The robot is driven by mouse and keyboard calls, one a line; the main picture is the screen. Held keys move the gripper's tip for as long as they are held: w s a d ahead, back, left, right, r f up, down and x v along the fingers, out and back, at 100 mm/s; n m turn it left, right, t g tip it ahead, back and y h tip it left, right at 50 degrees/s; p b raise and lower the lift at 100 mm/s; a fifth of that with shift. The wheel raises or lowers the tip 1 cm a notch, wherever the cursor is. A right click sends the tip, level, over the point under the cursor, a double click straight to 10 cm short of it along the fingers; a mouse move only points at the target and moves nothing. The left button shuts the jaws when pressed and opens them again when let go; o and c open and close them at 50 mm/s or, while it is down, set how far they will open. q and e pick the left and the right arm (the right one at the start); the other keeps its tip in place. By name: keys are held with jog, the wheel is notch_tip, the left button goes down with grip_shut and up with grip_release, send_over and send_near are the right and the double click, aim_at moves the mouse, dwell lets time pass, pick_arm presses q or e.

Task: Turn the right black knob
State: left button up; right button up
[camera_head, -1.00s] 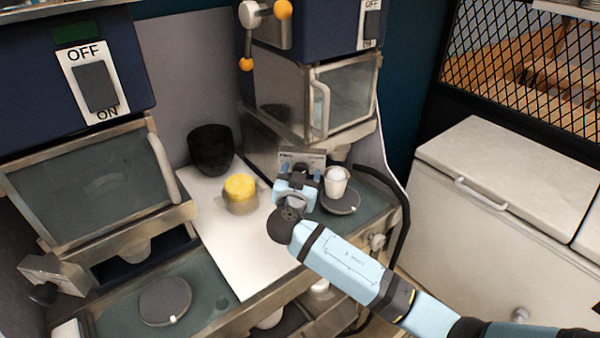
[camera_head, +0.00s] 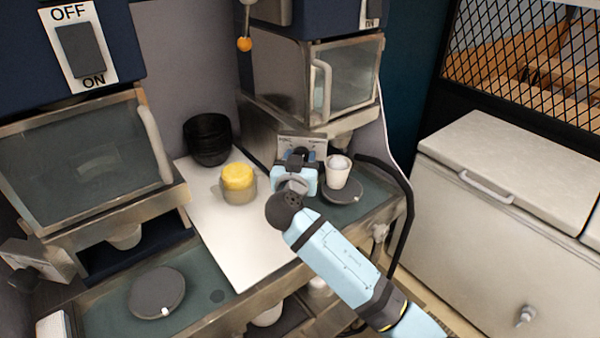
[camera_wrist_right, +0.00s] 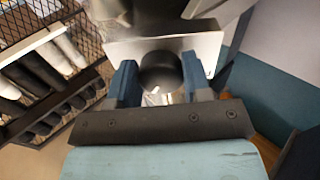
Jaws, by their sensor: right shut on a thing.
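The right black knob (camera_wrist_right: 160,70) is a dark round knob in front of a pale metal plate in the right wrist view. My right gripper (camera_wrist_right: 155,82) has one blue finger on each side of it and is shut on it. In the head view my right gripper (camera_head: 297,165) is at the small metal control panel (camera_head: 303,142) below the right machine, and its wrist hides most of the knob. A white cup (camera_head: 338,176) with white contents stands just right of the gripper on a dark round plate (camera_head: 345,193). My left gripper is not in view.
A yellow-topped container (camera_head: 238,183) and stacked black bowls (camera_head: 208,140) stand left of my gripper. The white board (camera_head: 225,235) has clear room in front.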

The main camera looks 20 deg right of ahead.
jog(key=shift+f+n+b, duration=0.25)
jog(key=shift+n+b, duration=0.45)
jog(key=shift+n, duration=0.2)
jog(key=shift+r+n, duration=0.2)
jog(key=shift+n, duration=0.7)
jog(key=n, duration=0.3)
jog(key=shift+d+p, duration=0.1)
jog(key=shift+p, duration=0.25)
jog(key=n+p, duration=0.1)
jog(key=n, duration=0.3)
jog(key=shift+s+r+n+t+p, duration=0.1)
jog(key=shift+r+n+t+p, duration=0.1)
jog(key=shift+n+t+p, duration=0.2)
jog(key=n+p, duration=0.2)
jog(key=n, duration=0.1)
jog(key=shift+n+y, duration=0.3)
jog(key=shift+y, duration=0.1)
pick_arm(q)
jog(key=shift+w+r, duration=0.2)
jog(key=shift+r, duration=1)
pick_arm(e)
jog(key=shift+n, duration=0.6)
pick_arm(q)
jog(key=shift+p, duration=0.3)
pick_arm(e)
jog(key=shift+f, duration=0.1)
